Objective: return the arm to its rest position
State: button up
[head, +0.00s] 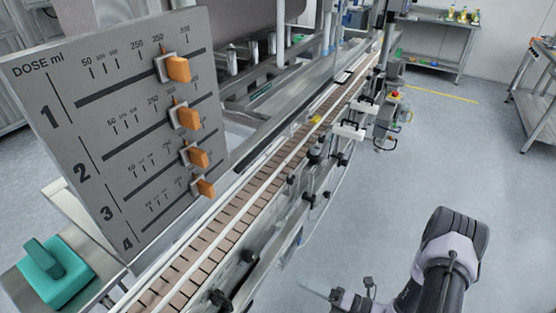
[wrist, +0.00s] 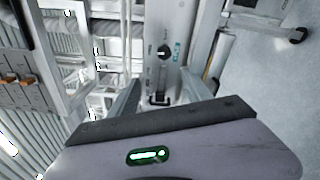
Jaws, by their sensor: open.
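My gripper (wrist: 160,82) shows in the wrist view with its two grey fingers spread apart and nothing between them. Beyond the fingers is a grey machine column with a black rotary knob (wrist: 164,51). My arm (head: 448,255) rises at the lower right of the head view, over the floor and to the right of the conveyor. Its wrist end is at the bottom edge of that view, where the fingers are not clearly seen. No object is visible in my grip.
A dose panel (head: 60,130) with orange sliders (head: 188,117) stands at the left. A conveyor (head: 262,192) with side rails and brackets runs diagonally past my arm. A teal block (head: 50,275) sits at lower left. Benches (head: 432,48) stand far back; the floor (head: 440,135) at right is clear.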

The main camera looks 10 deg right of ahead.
jog(key=s+a+r+n+g+h, duration=0.1)
jog(key=s+a+r+n+g, duration=0.15)
jog(key=r+n+g, duration=0.5)
jog(key=s+a+r+n+g+h, duration=0.1)
jog(key=a+r+n+g+h, duration=0.15)
jog(key=r+n, duration=0.9)
jog(key=s+r+n+t+h, duration=0.2)
jog(key=s+r+n+h, duration=0.2)
jog(key=r+n, duration=0.3)
jog(key=s+d+r+n+t+h, duration=0.1)
jog(key=s+r+n+t+h, duration=0.2)
jog(key=s+r+n+h, duration=0.2)
notch_tip(320, 180, up, 4)
jog(key=n, duration=0.4)
jog(key=shift+f+t, duration=0.2)
jog(key=shift+t, duration=0.1)
